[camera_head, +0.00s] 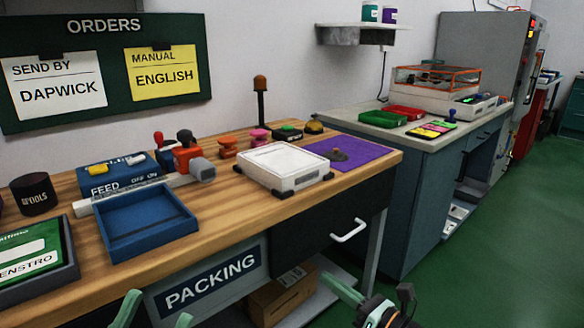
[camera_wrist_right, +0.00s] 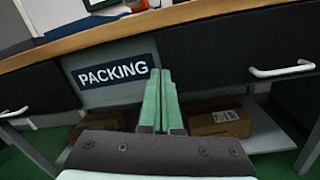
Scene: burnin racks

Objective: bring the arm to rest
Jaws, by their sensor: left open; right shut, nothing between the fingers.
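My left gripper (camera_head: 159,305) shows at the bottom edge of the head view, its two green fingers apart with nothing between them. It is in front of the packing bench (camera_head: 222,213). My right gripper (camera_head: 345,291) is at the bottom right of centre in the head view, in front of the bench's lower shelf. In the right wrist view the right gripper's green fingers (camera_wrist_right: 160,75) are together and empty, pointing at the bench front below its top. Most of both arms is out of view.
The bench top holds a blue tray (camera_head: 150,250), a white device (camera_head: 283,168) and a purple mat (camera_head: 365,153). A drawer handle (camera_head: 349,231) sticks out of the bench front. A cardboard box (camera_head: 282,298) lies on the lower shelf. Green floor (camera_head: 480,260) is open at right.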

